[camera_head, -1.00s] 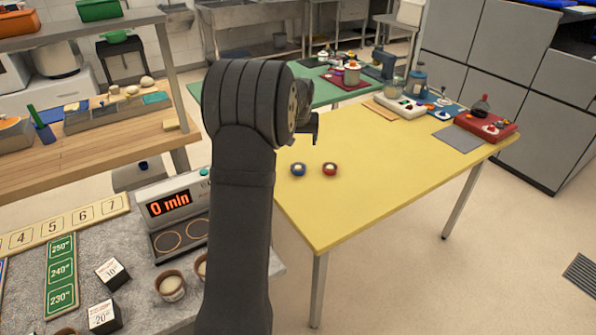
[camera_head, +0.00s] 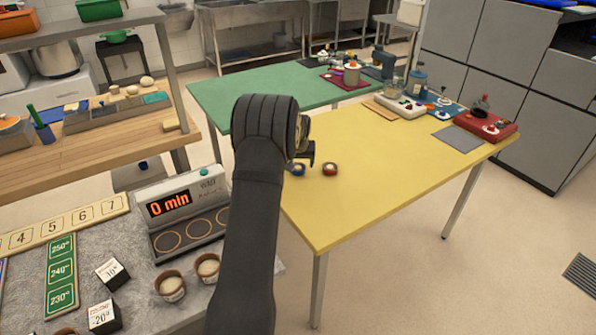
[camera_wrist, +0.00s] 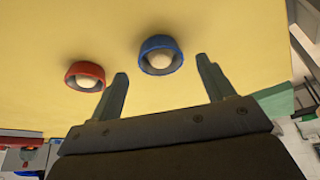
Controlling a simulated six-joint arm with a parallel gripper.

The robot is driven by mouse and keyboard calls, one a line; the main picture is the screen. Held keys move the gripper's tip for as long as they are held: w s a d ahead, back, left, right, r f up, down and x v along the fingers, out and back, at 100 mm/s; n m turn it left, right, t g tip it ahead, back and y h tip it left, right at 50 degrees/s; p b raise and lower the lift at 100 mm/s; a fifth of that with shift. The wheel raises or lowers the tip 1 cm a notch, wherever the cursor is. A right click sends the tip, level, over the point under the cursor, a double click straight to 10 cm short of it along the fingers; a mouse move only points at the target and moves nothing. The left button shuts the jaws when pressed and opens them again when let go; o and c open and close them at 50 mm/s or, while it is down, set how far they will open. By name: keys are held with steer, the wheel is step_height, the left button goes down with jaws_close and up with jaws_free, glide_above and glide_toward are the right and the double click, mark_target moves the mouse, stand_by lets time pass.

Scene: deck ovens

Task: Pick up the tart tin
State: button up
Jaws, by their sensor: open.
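Two small round tins with pale filling stand on the yellow table (camera_head: 400,180), near its left edge. The blue tin (camera_head: 298,169) is partly hidden by my gripper (camera_head: 303,160) in the head view. The red tin (camera_head: 330,169) is just right of it. In the wrist view my gripper (camera_wrist: 163,88) is open and empty. The blue tin (camera_wrist: 160,55) lies beyond the gap between the fingertips, and the red tin (camera_wrist: 85,75) is outside the left finger. Neither tin is seen touching a finger. The frames do not label which one is the tart tin.
A grey counter at lower left holds a timer box (camera_head: 182,207) reading "0 min" and two filled brown cups (camera_head: 171,286). A green table (camera_head: 260,92) stands behind. Red (camera_head: 487,125) and white (camera_head: 400,106) boxes occupy the yellow table's far end; its middle is clear.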

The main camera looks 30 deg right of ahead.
steer(key=shift+x, duration=1.45)
steer(key=shift+c, duration=0.2)
steer(key=c, duration=1)
steer(key=shift+r, duration=0.5)
steer(key=r, duration=0.3)
steer(key=shift+s+d+r, duration=0.15)
steer(key=shift+s+r, duration=0.15)
steer(key=shift+r, duration=0.05)
steer(key=s+d+r, duration=0.1)
steer(key=s+r, duration=0.1)
steer(key=s, duration=0.1)
steer(key=s+d+r, duration=0.1)
steer(key=s+r, duration=0.1)
steer(key=s, duration=0.1)
steer(key=s+d+r, duration=0.1)
steer(key=s+r, duration=0.1)
steer(key=s, duration=0.2)
steer(key=shift+s+d+r, duration=0.1)
steer(key=shift+d+r, duration=0.1)
steer(key=shift+d, duration=0.2)
